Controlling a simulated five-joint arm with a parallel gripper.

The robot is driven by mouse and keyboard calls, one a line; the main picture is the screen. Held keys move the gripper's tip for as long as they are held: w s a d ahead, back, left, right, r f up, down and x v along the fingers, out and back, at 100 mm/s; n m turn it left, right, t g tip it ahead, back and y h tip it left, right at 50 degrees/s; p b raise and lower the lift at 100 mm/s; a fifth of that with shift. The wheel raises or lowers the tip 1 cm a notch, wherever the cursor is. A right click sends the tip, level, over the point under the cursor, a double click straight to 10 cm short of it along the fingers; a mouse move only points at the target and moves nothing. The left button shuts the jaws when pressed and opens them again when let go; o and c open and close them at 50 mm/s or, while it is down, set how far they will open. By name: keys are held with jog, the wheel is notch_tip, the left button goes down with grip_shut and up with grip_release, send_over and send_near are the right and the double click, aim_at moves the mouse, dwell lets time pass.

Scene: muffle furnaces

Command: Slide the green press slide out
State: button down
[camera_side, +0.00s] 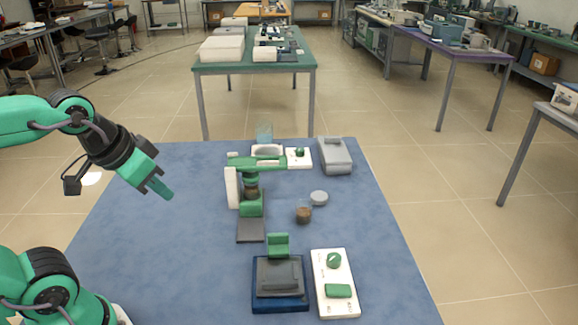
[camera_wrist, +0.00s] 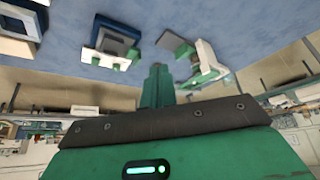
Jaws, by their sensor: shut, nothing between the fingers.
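The green press (camera_side: 251,203) stands on the blue table in the side view, with a white back panel and a green top arm. A dark flat plate (camera_side: 250,231) extends from its foot toward the camera. I cannot tell exactly which part is the slide. A green and white apparatus, probably the press, shows in the wrist view (camera_wrist: 206,62). My gripper (camera_side: 163,188) is shut and empty, in the air left of the press and well apart from it. Its green fingers show together in the wrist view (camera_wrist: 157,84).
A dark grey device on a blue base (camera_side: 280,304) and a white panel with green controls (camera_side: 334,282) stand at the front. A brown-topped pot (camera_side: 303,214) and a grey round lid (camera_side: 319,198) lie right of the press. A grey box (camera_side: 334,156) stands behind. The table's left is clear.

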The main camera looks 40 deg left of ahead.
jog(key=c, duration=1.3)
grip_release()
jog(key=shift+w, duration=0.15)
jog(key=shift+c, duration=0.2)
jog(key=o, duration=0.7)
jog(key=shift+w+a+r, duration=0.1)
jog(key=shift+w+r, duration=0.05)
jog(key=shift+w, duration=0.4)
jog(key=shift+o, duration=0.6)
jog(key=w+n, duration=0.1)
jog(key=w, duration=0.1)
jog(key=w+g, duration=0.1)
jog(key=w, duration=0.1)
jog(key=w+n, duration=0.1)
jog(key=w, duration=0.1)
jog(key=shift+a+n+g, duration=0.3)
jog(key=shift+a, duration=0.1)
jog(key=n+g, duration=0.4)
jog(key=n, duration=0.2)
send_over(250, 204)
jog(key=f, duration=1.3)
jog(key=shift+s+f, duration=0.25)
jog(key=shift+w+f, duration=0.3)
jog(key=shift+f, duration=0.3)
jog(key=shift+f, duration=3.9)
